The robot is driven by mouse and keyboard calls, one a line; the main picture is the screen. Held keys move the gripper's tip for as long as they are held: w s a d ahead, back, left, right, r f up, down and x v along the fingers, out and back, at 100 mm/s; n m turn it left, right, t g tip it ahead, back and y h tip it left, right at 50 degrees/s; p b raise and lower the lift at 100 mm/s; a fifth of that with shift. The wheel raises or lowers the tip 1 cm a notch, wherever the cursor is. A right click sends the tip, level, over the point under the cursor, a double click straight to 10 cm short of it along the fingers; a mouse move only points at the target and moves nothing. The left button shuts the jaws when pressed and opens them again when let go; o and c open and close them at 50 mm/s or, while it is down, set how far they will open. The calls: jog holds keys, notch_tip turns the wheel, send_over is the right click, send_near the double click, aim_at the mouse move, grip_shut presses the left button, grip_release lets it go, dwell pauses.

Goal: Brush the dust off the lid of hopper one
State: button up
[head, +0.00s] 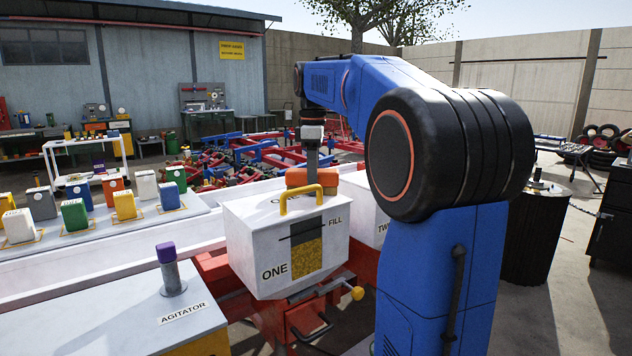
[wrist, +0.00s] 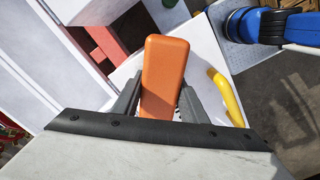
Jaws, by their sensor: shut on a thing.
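Hopper one (head: 285,245) is a white box marked ONE and FILL, with a dark window strip on its front. Its white lid (head: 250,207) has a yellow handle (head: 300,198), also seen in the wrist view (wrist: 226,97). My gripper (head: 311,158) is over the far part of the lid, shut on an orange block, the brush (head: 312,177). In the wrist view the brush (wrist: 165,65) sits between both fingers, beside the handle. Its bristles are hidden, and I cannot tell if it touches the lid. No dust is clear on the lid.
Hopper two (head: 370,222) stands just right, partly behind my blue arm. A grey box marked AGITATOR with a purple-topped knob (head: 166,252) is front left. Several coloured blocks stand on a white bench (head: 150,222) at left. A yellow-knobbed lever (head: 357,293) sticks out below hopper one.

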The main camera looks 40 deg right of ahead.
aim_at(329, 172)
jog(key=shift+w, duration=1.7)
jog(key=shift+d+f, duration=0.1)
jog(key=shift+d, duration=0.75)
jog(key=shift+s+d, duration=0.1)
jog(key=shift+s, duration=3.65)
jog(key=shift+r, duration=3)
jog(key=shift+r, duration=1.55)
